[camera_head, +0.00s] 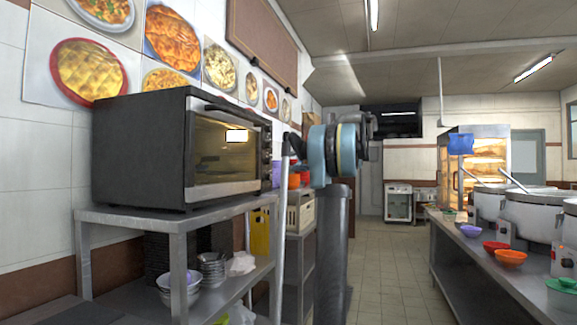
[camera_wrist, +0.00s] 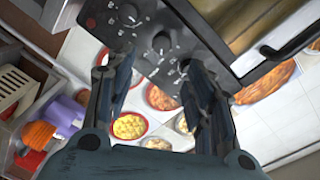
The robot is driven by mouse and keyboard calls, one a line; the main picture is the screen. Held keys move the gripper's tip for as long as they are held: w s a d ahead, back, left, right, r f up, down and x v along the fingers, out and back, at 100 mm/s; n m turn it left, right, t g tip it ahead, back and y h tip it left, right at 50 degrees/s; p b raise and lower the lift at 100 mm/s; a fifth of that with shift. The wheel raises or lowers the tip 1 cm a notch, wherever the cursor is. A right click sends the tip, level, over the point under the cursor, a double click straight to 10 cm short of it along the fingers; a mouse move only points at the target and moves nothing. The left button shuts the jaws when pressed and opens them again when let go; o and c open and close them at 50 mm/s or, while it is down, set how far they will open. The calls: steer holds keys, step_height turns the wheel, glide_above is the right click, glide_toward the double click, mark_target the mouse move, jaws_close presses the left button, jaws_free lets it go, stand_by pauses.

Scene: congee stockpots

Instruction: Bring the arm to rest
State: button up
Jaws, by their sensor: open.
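My gripper (camera_wrist: 158,72) is open in the wrist view, its two dark fingers apart with nothing held between them. Beyond the fingertips is the oven's dark control panel (camera_wrist: 125,28) with its round knobs. In the head view my arm is raised in the middle, just right of the black oven (camera_head: 140,150). The gripper's fingers cannot be made out clearly there. How far the fingers are from the oven is hard to tell.
The oven stands on a metal shelf (camera_head: 185,214), with stacked bowls (camera_head: 212,268) below. A crate (camera_head: 300,212) sits behind my arm. At right, a counter (camera_head: 470,262) carries large pots (camera_head: 535,215) and colored bowls (camera_head: 510,258). The tiled aisle (camera_head: 390,270) between is clear.

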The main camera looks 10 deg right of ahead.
steer(key=shift+s+d, duration=0.25)
steer(key=shift+d, duration=0.1)
steer(key=s+a+f+g+h, duration=0.3)
steer(key=s+a+f, duration=0.6)
steer(key=s+f, duration=0.4)
steer(key=s+a+f+g+h, duration=0.35)
steer(key=s+a+f, duration=0.55)
steer(key=s+f, duration=0.35)
steer(key=s+d+f+h, duration=0.3)
steer(key=s+f+h, duration=0.1)
steer(key=s+f, duration=0.8)
steer(key=s+d+f+h, duration=0.3)
steer(key=s+f, duration=0.9)
steer(key=f, duration=0.4)
steer(key=shift+s+d+n+h, duration=0.2)
steer(key=shift+d+n+h, duration=0.2)
steer(key=shift+h, duration=0.25)
steer(key=shift+f+g, duration=0.1)
steer(key=shift+g, duration=0.15)
